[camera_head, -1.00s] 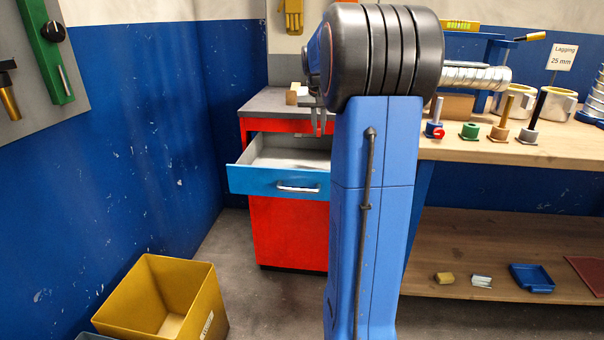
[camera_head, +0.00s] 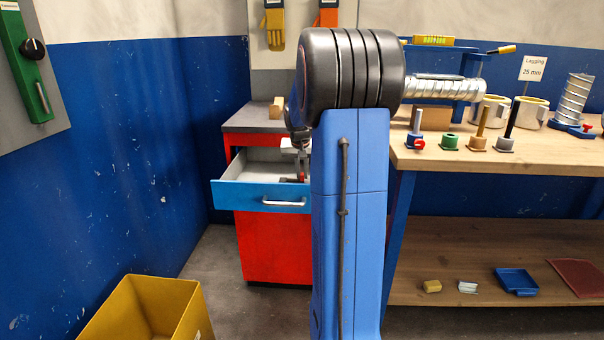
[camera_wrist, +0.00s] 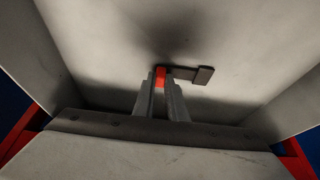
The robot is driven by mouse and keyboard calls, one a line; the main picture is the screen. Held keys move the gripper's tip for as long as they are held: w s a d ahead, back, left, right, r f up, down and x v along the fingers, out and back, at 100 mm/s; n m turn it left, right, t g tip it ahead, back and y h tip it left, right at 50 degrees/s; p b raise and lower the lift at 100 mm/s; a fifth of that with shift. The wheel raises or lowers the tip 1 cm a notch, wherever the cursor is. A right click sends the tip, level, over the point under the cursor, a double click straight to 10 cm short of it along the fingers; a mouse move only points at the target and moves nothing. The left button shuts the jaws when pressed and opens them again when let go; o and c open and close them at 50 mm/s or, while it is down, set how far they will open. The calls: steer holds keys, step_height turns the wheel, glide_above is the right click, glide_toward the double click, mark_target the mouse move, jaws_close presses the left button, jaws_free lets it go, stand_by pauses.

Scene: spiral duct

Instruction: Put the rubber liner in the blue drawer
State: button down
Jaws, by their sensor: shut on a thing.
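The blue drawer (camera_head: 262,196) of the red cabinet is pulled open, and its pale inside shows in the wrist view (camera_wrist: 235,40). My gripper (camera_head: 301,176) reaches down into the drawer, partly hidden behind my arm. In the wrist view my gripper's fingers (camera_wrist: 162,80) are close together over the drawer floor. They are shut on the rubber liner (camera_wrist: 203,75), a dark grey piece that sticks out to the right of the fingertips. A red patch (camera_wrist: 160,74) shows between the fingertips. I cannot tell whether the liner touches the floor.
The cabinet's grey top (camera_head: 250,117) carries a small wooden block (camera_head: 277,108). A yellow bin (camera_head: 145,310) stands on the floor at front left. The drawer walls stand around my gripper.

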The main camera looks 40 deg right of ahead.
steer(key=shift+f, duration=0.15)
steer(key=c, duration=1.8)
jaws_free()
steer(key=v, duration=1.2)
steer(key=s+a+n+t, duration=0.1)
steer(key=s+a+n, duration=0.3)
steer(key=a, duration=1.1)
steer(key=s+a+f+n+y, duration=0.1)
steer(key=s+a+f+n, duration=0.2)
steer(key=s+a, duration=0.8)
steer(key=s+a+f+n+t+y, duration=0.1)
steer(key=s+a+f+n+y, duration=0.1)
steer(key=s+a+f, duration=0.5)
steer(key=s+a+n, duration=0.1)
steer(key=s+a, duration=0.4)
steer(key=shift+a, duration=0.25)
